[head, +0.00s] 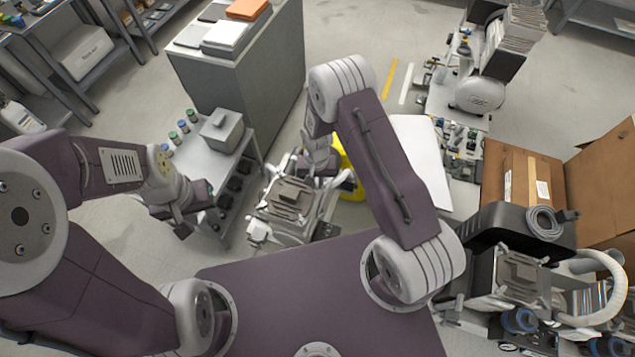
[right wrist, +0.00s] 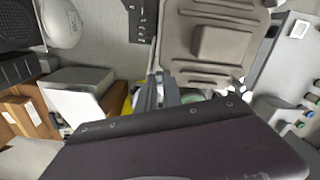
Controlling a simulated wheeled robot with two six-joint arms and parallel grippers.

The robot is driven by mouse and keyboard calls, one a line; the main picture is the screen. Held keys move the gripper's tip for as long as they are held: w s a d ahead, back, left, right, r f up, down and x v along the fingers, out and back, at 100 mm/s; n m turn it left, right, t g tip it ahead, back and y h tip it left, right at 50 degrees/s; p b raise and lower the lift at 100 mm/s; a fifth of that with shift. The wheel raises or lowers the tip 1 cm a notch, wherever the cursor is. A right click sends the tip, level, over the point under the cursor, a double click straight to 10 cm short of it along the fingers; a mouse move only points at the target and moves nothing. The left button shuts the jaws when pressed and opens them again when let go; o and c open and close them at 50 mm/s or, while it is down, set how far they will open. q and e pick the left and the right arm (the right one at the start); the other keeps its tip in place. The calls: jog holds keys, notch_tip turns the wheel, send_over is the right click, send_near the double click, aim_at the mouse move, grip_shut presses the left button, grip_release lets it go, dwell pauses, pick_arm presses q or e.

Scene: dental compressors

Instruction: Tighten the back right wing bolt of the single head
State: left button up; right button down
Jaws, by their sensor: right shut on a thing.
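The single head (head: 287,198) is a grey, ribbed compressor head on a light frame in the middle of the head view. In the right wrist view the head (right wrist: 213,45) fills the upper middle. My right gripper (head: 318,168) reaches down to its back right corner. In the right wrist view its grey fingers (right wrist: 163,92) are close together at the head's edge, shut on the back right wing bolt, which they hide. My left gripper (head: 180,222) hangs left of the compressor, apart from it; its finger gap is unclear.
A small cart (head: 215,158) with a grey box and several colored-capped bottles stands left of the compressor. A grey cabinet (head: 250,80) stands behind it. Another compressor (head: 520,272), a black case (head: 500,225) and cardboard boxes (head: 520,175) crowd the right. Floor shows clear behind.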

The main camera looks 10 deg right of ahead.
jog(key=m, duration=0.6)
jog(key=shift+w+a+m+b, duration=0.15)
jog(key=shift+a+m+b, duration=0.05)
jog(key=shift+m+b, duration=0.15)
jog(key=m, duration=0.6)
jog(key=shift+w+a+b, duration=0.1)
jog(key=shift+w+b, duration=0.1)
jog(key=shift+b, duration=0.1)
jog(key=c, duration=1.5)
grip_release()
jog(key=shift+r, duration=0.15)
notch_tip(320, 180, up, 9)
